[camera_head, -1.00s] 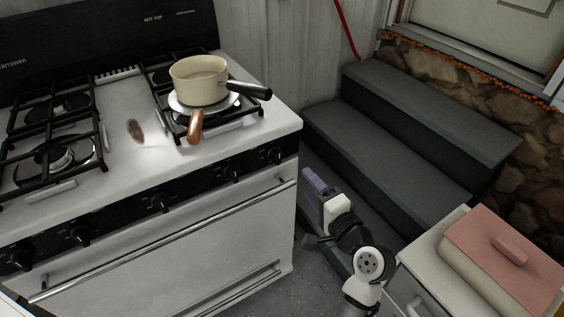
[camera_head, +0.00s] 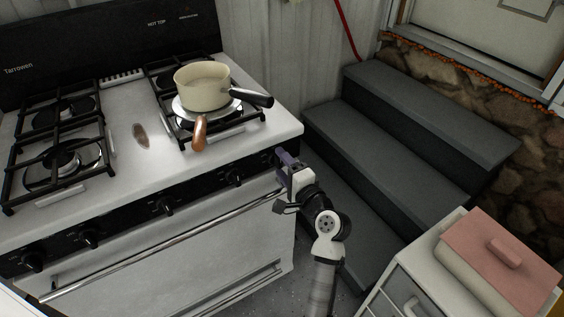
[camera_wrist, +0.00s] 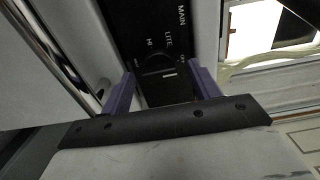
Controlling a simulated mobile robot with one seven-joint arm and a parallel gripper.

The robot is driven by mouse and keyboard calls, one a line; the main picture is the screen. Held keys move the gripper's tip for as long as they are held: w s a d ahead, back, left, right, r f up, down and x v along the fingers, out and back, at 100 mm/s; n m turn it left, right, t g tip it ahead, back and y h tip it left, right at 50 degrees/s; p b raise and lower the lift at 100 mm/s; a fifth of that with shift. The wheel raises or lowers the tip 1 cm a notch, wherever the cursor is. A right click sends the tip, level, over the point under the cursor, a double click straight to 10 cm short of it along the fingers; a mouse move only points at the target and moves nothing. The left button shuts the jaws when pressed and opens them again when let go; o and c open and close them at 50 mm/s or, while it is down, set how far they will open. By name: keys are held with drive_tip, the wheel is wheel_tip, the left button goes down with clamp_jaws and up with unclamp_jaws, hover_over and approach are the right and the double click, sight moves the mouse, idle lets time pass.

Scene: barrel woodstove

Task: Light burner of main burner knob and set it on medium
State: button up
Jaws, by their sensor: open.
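The stove's black front panel carries a row of black knobs. The rightmost knob is largely hidden behind my gripper (camera_head: 285,160) in the head view. In the wrist view, a dark knob (camera_wrist: 157,64) lies between the two purple fingers of my open gripper (camera_wrist: 161,76), beside the printed words MAIN, LITE and HI. A short white mark shows near it; its exact setting is hard to read. I cannot tell whether the fingers touch the knob. No flame is visible at the burner (camera_head: 178,108) under the cream pot (camera_head: 202,90).
The oven handle bar (camera_head: 165,245) runs below the knobs. Dark steps (camera_head: 400,150) rise to the right. A cabinet (camera_head: 407,285) with a pink-lidded box (camera_head: 497,250) stands at the lower right.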

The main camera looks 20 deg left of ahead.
drive_tip(key=shift+w+a, duration=0.2)
drive_tip(key=shift+a, duration=0.1)
drive_tip(key=c, duration=1)
drive_tip(key=shift+f+n+b, duration=0.1)
drive_tip(key=shift+n+b, duration=0.3)
drive_tip(key=shift+b, duration=0.1)
drive_tip(key=n+b, duration=0.3)
drive_tip(key=b, duration=0.1)
drive_tip(key=shift+f+n, duration=0.15)
drive_tip(key=shift+n, duration=0.25)
drive_tip(key=n+b, duration=0.3)
drive_tip(key=shift+n+b, duration=1.2)
drive_tip(key=shift+n, duration=0.4)
drive_tip(key=shift+r, duration=0.2)
